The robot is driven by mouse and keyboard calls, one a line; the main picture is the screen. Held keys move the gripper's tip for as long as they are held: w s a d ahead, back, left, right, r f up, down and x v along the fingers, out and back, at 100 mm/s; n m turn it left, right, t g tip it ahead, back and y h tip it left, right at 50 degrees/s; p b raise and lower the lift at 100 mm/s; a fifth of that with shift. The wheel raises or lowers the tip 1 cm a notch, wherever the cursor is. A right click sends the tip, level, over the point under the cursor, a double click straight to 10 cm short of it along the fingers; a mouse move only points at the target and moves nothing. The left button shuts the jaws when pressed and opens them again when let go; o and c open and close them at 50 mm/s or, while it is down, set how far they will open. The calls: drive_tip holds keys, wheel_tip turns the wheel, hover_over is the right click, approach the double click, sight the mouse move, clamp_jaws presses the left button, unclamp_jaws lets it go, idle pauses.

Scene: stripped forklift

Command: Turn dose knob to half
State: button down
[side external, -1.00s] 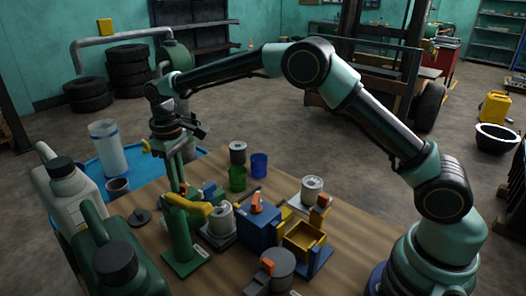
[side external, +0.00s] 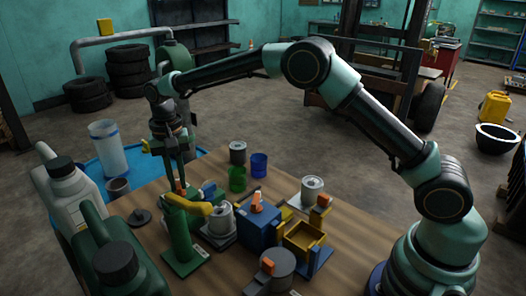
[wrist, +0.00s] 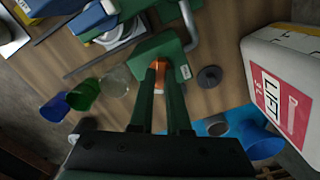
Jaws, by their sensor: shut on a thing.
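The dose knob appears to be the small orange piece (wrist: 159,72) at the green dispenser's head in the wrist view. It also shows as an orange bit (side external: 181,187) under my gripper in the side view. My gripper (wrist: 160,68) points down with its two green fingers on either side of the orange piece, shut on it. The green dispenser (side external: 180,240) stands upright on the table's left part, with a yellow lever (side external: 189,204) near its top. The knob's markings are too small to read, and the fingers partly hide it.
A blue box with an orange knob (side external: 256,207), a yellow tray (side external: 304,237) and several cans stand to the right. Green (side external: 237,179) and blue (side external: 259,165) cups stand behind. Large jugs (side external: 72,188) crowd the left. Bare wood shows along the front.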

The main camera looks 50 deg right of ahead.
sight(178, 183)
drive_tip(key=shift+r+m, duration=0.15)
drive_tip(key=shift+m, duration=1.45)
drive_tip(key=c, duration=0.9)
unclamp_jaws()
wheel_tip(178, 183, up, 12)
